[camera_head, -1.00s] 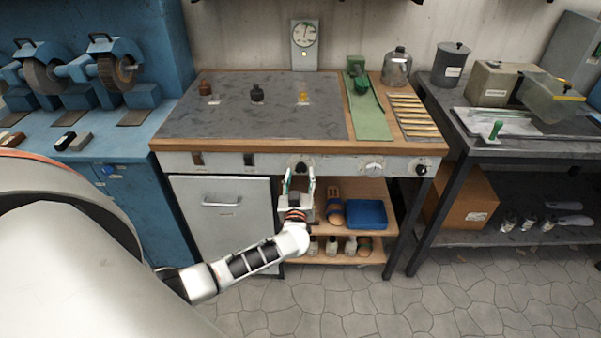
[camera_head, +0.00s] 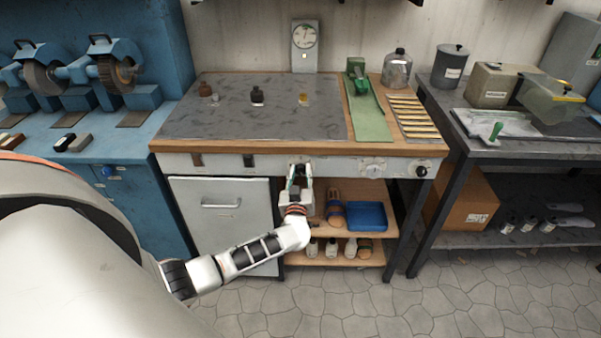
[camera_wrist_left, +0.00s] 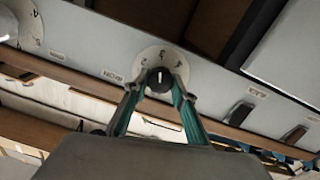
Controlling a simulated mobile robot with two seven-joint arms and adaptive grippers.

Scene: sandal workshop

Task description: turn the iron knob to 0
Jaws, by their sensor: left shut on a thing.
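A black knob (camera_wrist_left: 159,82) with a white pointer line sits on a pale round dial plate (camera_wrist_left: 157,57) on the bench's front panel. My right gripper is in neither view.
The front panel (camera_head: 335,167) also carries a white dial (camera_head: 373,168) and a black knob (camera_head: 421,171) to the right, and two dark switches to the left. Below are a shelf with a blue tray (camera_head: 366,216) and a pale cabinet door (camera_head: 221,227). A gauge (camera_head: 305,38) stands behind.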

